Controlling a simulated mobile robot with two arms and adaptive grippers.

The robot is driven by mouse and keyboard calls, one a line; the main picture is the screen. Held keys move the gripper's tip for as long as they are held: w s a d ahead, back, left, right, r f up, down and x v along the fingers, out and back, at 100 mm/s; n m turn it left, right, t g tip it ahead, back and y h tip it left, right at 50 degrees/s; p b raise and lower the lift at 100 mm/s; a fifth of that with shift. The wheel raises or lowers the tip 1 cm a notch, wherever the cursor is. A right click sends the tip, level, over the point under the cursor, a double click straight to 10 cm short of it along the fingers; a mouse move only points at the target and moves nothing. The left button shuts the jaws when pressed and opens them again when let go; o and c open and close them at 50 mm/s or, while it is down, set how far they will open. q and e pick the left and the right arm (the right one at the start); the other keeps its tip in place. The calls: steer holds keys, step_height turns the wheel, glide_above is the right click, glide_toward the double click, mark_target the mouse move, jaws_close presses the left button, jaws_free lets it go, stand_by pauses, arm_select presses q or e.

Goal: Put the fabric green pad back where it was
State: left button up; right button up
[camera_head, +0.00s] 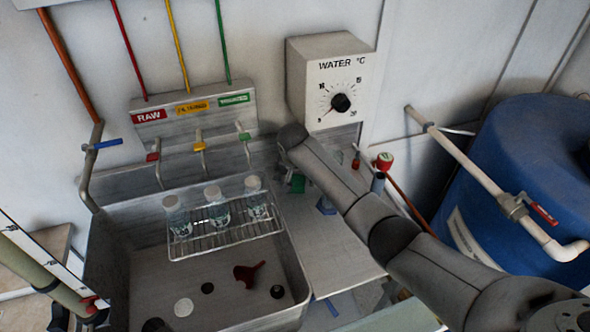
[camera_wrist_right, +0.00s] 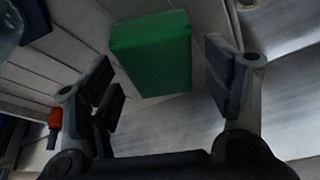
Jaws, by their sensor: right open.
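The green pad (camera_head: 297,183) is a small green block on the light counter beside the sink, partly hidden behind my right arm in the head view. In the right wrist view the green pad (camera_wrist_right: 152,55) shows large, just beyond the fingertips. My right gripper (camera_wrist_right: 165,85) is open, with one finger on each side of the pad's line and visible space between fingers and pad. In the head view my right arm hides most of that gripper. My left gripper is not in view.
A sink (camera_head: 215,315) with a wire rack (camera_head: 228,240) of several capped bottles stands left of the counter. A blue piece (camera_head: 326,205) lies right of the pad. The water dial box (camera_head: 335,75) is behind. A blue barrel (camera_head: 525,170) with pipes stands right.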

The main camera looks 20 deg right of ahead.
steer(key=v, duration=1.1)
steer(key=shift+r+b, duration=0.35)
steer(key=shift+b, duration=0.05)
